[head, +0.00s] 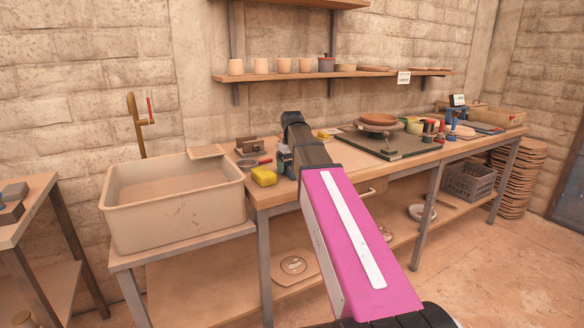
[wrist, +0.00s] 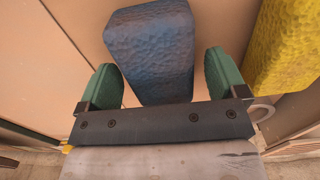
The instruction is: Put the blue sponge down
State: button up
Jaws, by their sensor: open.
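The blue sponge (wrist: 150,45) is a rough, dull blue block in the wrist view, over the tan bench top. My gripper (wrist: 162,78) is open, with one green finger on each side of the sponge's near end. A gap shows between the right finger and the sponge; the left finger is very close to it, and I cannot tell if they touch. The sponge appears to lie on the bench top. In the head view my arm hides most of my gripper and the sponge.
A yellow sponge (wrist: 287,45) is close to the right finger; in the head view it is a yellow block (head: 264,176) near the bench's front left edge. The large sink (head: 175,205) stands to the left. A dark board (head: 390,143) with a turntable lies farther right.

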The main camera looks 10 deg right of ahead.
notch_tip(320, 180, up, 12)
dwell(0.6)
dwell(1.2)
